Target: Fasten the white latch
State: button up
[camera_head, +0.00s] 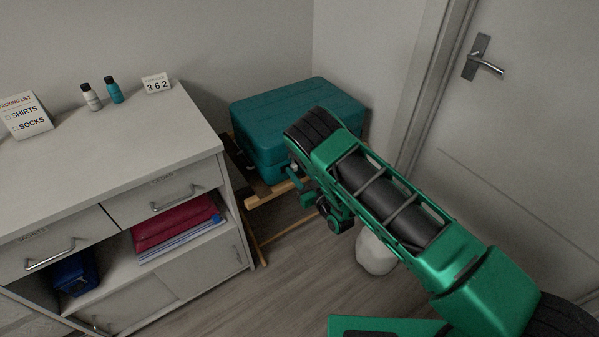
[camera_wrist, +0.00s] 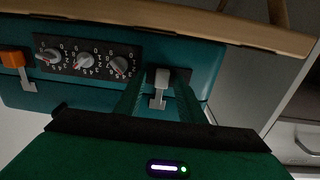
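The closed teal case (camera_head: 298,104) rests on a wooden rack in the corner; its front fills much of the wrist view (camera_wrist: 212,60), which appears upside down. The white latch (camera_wrist: 162,79) is on that front, with a grey T-shaped metal piece (camera_wrist: 158,101) just below it in the picture. My gripper (camera_wrist: 159,76) is open, its two green fingers on either side of the white latch. I cannot tell if they touch it. In the head view my gripper (camera_head: 304,190) is at the case's front, and the latch is not discernible there.
An orange latch (camera_wrist: 12,58) and a panel of three grey dials (camera_wrist: 84,62) lie left of the white latch in the wrist view. The wooden rack bar (camera_wrist: 180,25) runs close by. A white cabinet (camera_head: 185,200) stands left, a door (camera_head: 520,130) right.

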jog(key=v, duration=1)
jog(key=shift+s+d, duration=0.2)
jog(key=shift+s, duration=0.1)
